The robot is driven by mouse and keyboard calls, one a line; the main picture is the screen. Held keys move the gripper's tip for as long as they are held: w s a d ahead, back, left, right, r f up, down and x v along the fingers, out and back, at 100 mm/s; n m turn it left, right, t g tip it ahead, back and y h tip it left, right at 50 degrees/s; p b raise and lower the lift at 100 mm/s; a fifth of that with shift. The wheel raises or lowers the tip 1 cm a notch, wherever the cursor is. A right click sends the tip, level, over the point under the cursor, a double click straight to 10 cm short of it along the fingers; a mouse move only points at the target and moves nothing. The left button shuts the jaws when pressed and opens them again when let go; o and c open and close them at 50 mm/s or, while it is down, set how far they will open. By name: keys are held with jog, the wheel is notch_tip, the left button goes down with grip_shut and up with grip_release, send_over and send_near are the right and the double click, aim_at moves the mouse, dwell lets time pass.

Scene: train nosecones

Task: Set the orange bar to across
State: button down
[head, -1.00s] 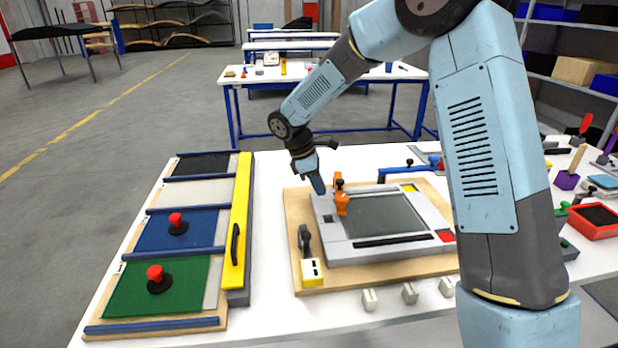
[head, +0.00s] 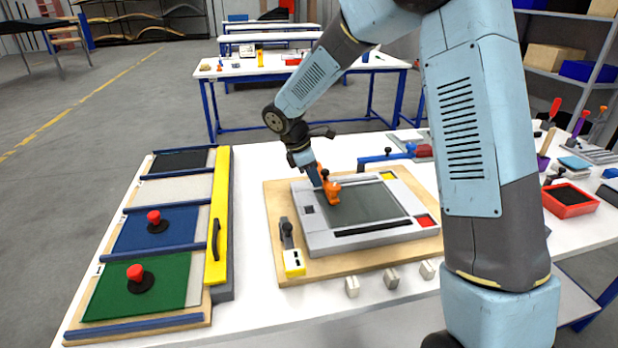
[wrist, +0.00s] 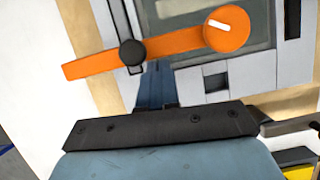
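The orange bar (wrist: 178,42) spans the upper wrist view, its round hub with a white mark at the right and its free end at the left. A black knob (wrist: 131,53) stands on it. The bar runs roughly parallel to the nearby edge of the grey panel. In the head view the bar (head: 332,191) sits at the grey frame's (head: 305,222) back left. My gripper (wrist: 155,85) has its blue fingers together beside the bar, just below the knob in the wrist view; contact is unclear. In the head view my gripper (head: 316,180) partly hides the bar.
The frame rests on a wooden board (head: 275,212) with a yellow-based black handle (head: 293,262) at left. A rack with a yellow bar (head: 217,215) and red knobs stands further left. A blue clamp (head: 385,158) lies behind. White table shows between rack and board.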

jog(key=shift+d+f, duration=0.1)
jog(key=shift+d, duration=0.05)
jog(key=shift+s+a, duration=0.1)
jog(key=shift+a, duration=0.45)
jog(key=a, duration=0.2)
jog(key=shift+s+a+f, duration=0.1)
jog(key=shift+s+a, duration=0.1)
jog(key=shift+a, duration=0.2)
jog(key=shift+w+a+f+v, duration=0.25)
jog(key=shift+a+v, duration=0.35)
jog(key=shift+v, duration=4.75)
jog(key=x, duration=0.9)
jog(key=shift+s, duration=0.15)
jog(key=d, duration=0.3)
jog(key=shift+f, duration=0.3)
jog(key=shift+d, duration=0.65)
